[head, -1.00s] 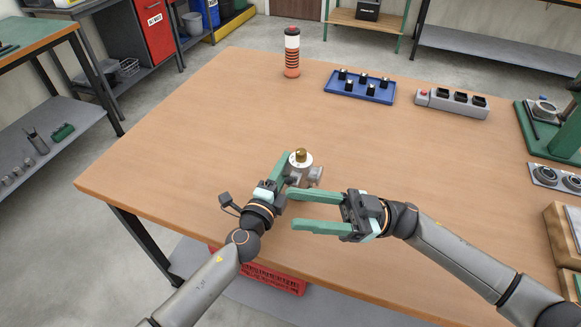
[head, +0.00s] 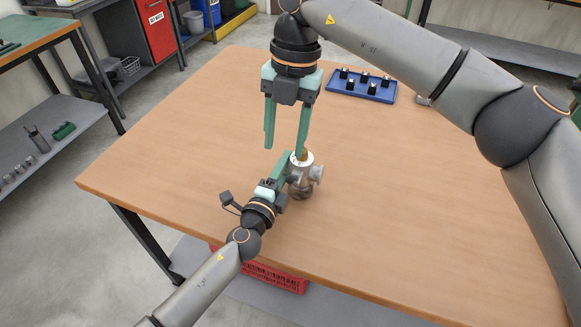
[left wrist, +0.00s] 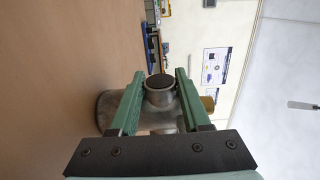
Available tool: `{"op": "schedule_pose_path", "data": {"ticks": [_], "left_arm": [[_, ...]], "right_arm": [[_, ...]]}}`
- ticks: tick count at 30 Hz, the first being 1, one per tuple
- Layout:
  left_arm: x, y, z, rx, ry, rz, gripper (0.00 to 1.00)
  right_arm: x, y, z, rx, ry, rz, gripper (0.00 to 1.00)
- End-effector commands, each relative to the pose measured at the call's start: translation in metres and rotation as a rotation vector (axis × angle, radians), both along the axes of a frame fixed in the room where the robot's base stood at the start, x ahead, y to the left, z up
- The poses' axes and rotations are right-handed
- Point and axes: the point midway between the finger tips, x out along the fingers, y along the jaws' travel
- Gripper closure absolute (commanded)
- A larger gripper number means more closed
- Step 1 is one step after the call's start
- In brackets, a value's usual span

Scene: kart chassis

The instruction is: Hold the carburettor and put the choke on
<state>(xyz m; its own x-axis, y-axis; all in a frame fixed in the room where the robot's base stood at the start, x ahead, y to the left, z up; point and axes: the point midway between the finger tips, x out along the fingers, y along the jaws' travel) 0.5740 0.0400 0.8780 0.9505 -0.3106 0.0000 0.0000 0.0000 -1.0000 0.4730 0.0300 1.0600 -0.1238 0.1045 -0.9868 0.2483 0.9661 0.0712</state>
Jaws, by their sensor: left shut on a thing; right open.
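The carburettor (head: 304,178), a grey metal body with a pale top and side stubs, stands upright near the table's middle. My left gripper (head: 286,164) is shut on it; the left wrist view shows both green fingers around a round dark-ended stub (left wrist: 160,98). A brass piece (head: 304,155) sits on the carburettor's top and also shows in the left wrist view (left wrist: 207,103). I cannot tell whether it is the choke. My right gripper (head: 286,148) points down, open, its right finger in front of the brass piece and its left finger over bare table.
A blue tray (head: 340,91) with several black-topped parts stands at the back. My right arm crosses the back and right of the view, hiding much there. A red crate (head: 270,277) sits below the table's front edge. The table's left side is clear.

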Motion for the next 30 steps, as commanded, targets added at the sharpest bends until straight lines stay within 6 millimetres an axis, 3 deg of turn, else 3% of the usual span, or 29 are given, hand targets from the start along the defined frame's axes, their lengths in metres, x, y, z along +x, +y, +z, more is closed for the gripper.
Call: {"op": "schedule_pose_path", "data": {"ticks": [3,8,11,21,30], "left_arm": [[0.000,0.000,-0.001,0.001,0.002,0.000,1.00],[0.000,0.000,-0.001,0.001,0.002,0.000,1.00],[0.000,0.000,-0.001,0.001,0.002,0.000,1.00],[0.000,0.000,-0.001,0.001,0.002,0.000,1.00],[0.000,0.000,-0.001,0.001,0.002,0.000,1.00]], "right_arm": [[0.012,-0.005,0.017,-0.076,-0.088,-0.019,0.48],[0.018,-0.009,0.018,-0.111,-0.124,-0.031,0.48],[0.018,-0.009,0.005,-0.112,-0.123,-0.031,0.48],[0.017,-0.009,-0.062,-0.110,-0.121,-0.029,0.48],[0.017,-0.008,-0.094,-0.108,-0.123,-0.029,0.48]]}}
